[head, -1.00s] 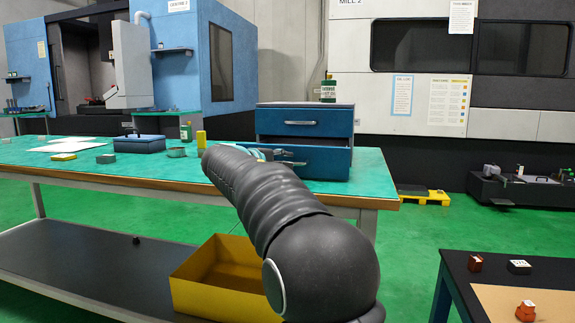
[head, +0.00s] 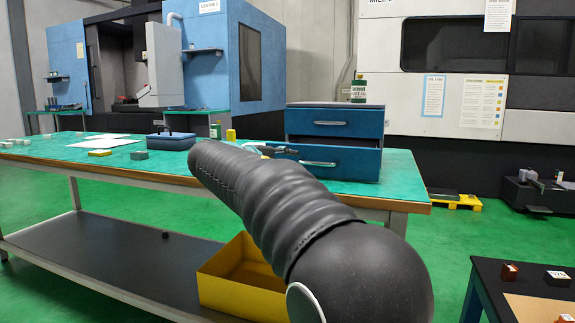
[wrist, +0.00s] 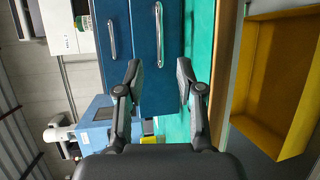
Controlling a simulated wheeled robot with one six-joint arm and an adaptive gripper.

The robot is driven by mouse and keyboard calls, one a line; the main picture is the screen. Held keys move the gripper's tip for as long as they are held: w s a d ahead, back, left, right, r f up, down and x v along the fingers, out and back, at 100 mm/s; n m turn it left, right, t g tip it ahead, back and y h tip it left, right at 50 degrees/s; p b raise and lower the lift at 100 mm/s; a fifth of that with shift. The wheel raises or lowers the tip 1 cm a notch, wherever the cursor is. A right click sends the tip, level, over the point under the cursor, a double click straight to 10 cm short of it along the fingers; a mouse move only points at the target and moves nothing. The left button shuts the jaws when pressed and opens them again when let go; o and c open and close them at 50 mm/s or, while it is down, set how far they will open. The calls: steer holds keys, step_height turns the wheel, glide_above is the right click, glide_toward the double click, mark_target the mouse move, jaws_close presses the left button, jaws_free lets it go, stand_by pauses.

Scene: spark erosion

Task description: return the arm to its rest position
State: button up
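My arm (head: 265,195) reaches from the lower right over the green-topped bench (head: 60,162). My gripper (wrist: 160,78) is open and empty in the wrist view, its two fingers well apart. A blue drawer unit (head: 334,122) stands on the bench, its lower drawer (head: 340,163) pulled out somewhat. In the wrist view the drawer fronts (wrist: 150,45) appear sideways, ahead of and between the fingers; I cannot tell the exact gap. In the head view the gripper shows only partly behind my arm, in front of the drawer unit.
A yellow bin (head: 235,290) stands low by the bench's lower shelf (head: 120,245). A blue box (head: 170,141), a yellow block (head: 100,153) and papers lie on the bench. A green bottle (head: 358,90) tops the drawer unit. A smaller table (head: 490,280) stands at lower right.

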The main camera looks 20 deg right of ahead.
step_height(320, 180, down, 9)
steer(key=a+y, duration=0.2)
steer(key=y, duration=0.1)
steer(key=s+a+f+g+y+p, duration=0.1)
steer(key=s+f+g+y, duration=0.25)
steer(key=s+f, duration=0.55)
steer(key=s+a+f+m+g+y+p, duration=0.1)
steer(key=s+f+m+y+p, duration=0.15)
steer(key=s, duration=0.85)
steer(key=s+a+f+m+y+p, duration=0.1)
steer(key=s+m+y+p, duration=0.15)
steer(key=s, duration=0.75)
steer(key=s+d+r+m+t+y+p, duration=0.1)
steer(key=s+r+m+p, duration=0.1)
steer(key=s, duration=0.6)
steer(key=shift+d+r+m+y+p, duration=0.2)
steer(key=shift+r+m+y+p, duration=0.15)
steer(key=shift+r+p, duration=0.45)
